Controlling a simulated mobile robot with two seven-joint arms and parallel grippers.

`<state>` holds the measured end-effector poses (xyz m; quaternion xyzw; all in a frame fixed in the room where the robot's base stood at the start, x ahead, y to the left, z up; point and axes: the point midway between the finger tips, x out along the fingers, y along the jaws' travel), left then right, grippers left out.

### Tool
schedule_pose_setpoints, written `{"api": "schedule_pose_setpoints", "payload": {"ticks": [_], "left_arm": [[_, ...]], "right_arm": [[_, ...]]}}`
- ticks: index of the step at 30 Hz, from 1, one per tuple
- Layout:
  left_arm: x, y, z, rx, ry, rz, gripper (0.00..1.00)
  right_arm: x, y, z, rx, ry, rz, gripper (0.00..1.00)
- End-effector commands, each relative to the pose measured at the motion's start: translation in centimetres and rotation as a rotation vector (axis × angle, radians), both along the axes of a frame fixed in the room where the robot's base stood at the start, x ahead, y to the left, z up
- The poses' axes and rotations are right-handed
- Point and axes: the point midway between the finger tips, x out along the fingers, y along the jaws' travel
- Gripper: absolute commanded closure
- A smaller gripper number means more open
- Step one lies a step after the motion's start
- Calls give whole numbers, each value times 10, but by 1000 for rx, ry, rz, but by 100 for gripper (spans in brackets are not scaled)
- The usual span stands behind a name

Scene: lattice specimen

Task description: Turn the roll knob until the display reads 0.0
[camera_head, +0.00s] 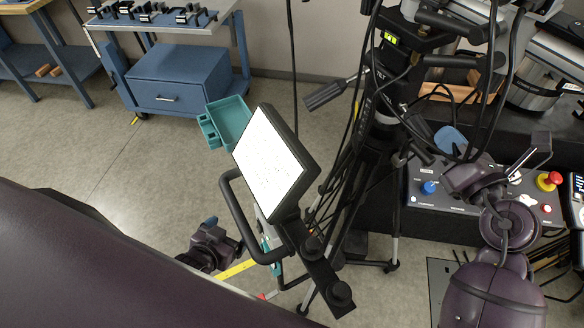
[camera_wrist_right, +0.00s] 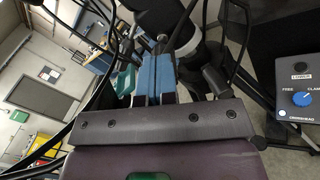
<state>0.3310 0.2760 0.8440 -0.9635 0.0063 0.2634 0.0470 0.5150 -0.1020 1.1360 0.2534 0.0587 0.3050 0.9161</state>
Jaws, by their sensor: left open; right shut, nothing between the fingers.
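A small lit green-yellow display (camera_head: 390,38) sits on the black tripod head (camera_head: 408,42); its digits are too small to read. Black handles stick out of the head: one at the left (camera_head: 325,95), others at the right (camera_head: 450,61). I cannot tell which is the roll knob. My right gripper (camera_head: 450,138) is below and right of the head, apart from the display. Its blue fingers are shut and empty in the right wrist view (camera_wrist_right: 155,78), with black tripod parts close beyond. My left gripper (camera_head: 212,224) is low near the floor, open, partly hidden.
A control panel (camera_head: 405,203) with a blue knob (camera_head: 428,188) and a red button (camera_head: 555,178) stands at the right. A white tilted screen (camera_head: 268,160) stands in the middle. Cables hang around the tripod. A blue cabinet (camera_head: 180,82) is at the back; floor at left is clear.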

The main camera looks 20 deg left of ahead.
Motion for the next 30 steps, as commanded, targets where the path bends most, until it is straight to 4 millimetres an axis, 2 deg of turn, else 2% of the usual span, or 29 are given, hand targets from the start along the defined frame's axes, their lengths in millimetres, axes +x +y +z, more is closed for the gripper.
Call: {"api": "schedule_pose_setpoints", "payload": {"ticks": [4, 13, 30], "left_arm": [[-1, 0, 3, 1, 2, 1, 11], [-9, 1, -3, 0, 20, 4, 11], [-5, 0, 0, -1, 12, 3, 11]], "right_arm": [[6, 5, 3, 2, -5, 1, 100], [8, 7, 4, 4, -11, -1, 100], [7, 9, 2, 6, -10, 1, 100]]}}
